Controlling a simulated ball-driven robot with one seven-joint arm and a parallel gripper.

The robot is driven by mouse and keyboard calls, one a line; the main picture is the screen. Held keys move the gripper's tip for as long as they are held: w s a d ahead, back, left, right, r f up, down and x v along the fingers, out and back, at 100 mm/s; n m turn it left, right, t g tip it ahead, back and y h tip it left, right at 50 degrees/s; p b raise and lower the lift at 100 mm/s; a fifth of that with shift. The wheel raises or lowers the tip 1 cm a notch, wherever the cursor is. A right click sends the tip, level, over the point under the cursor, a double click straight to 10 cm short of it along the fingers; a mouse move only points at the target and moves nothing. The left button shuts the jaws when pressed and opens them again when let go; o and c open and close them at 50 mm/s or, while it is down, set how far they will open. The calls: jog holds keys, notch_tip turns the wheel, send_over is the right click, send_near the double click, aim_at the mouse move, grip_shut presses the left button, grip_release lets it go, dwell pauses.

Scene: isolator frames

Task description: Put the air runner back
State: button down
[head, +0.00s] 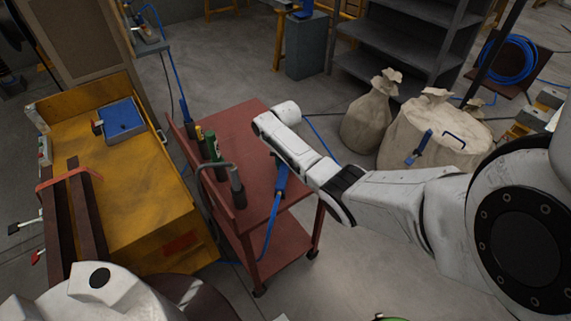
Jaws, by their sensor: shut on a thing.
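A blue tool, which I take to be the air runner (281,181), shows over the red cart's top, just below my forearm. A blue hose (270,230) runs from its lower end over the cart's front side. My gripper (278,160) is at the tool's upper end, shut on it. My white forearm covers most of the gripper and the top of the tool, so the fingers do not show clearly. I cannot tell whether the tool touches the cart top.
The red cart (240,120) carries a grey upright holder (237,188) and several bottles (212,147) along its left side. A yellow workbench (130,210) stands left. Beige sacks (368,122) stand right, before grey shelving (400,65).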

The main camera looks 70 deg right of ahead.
jog(key=shift+f, duration=0.2)
jog(key=c, duration=0.7)
grip_release()
notch_tip(320, 180, up, 12)
jog(key=shift+r+b, duration=0.1)
jog(key=shift+b, duration=0.35)
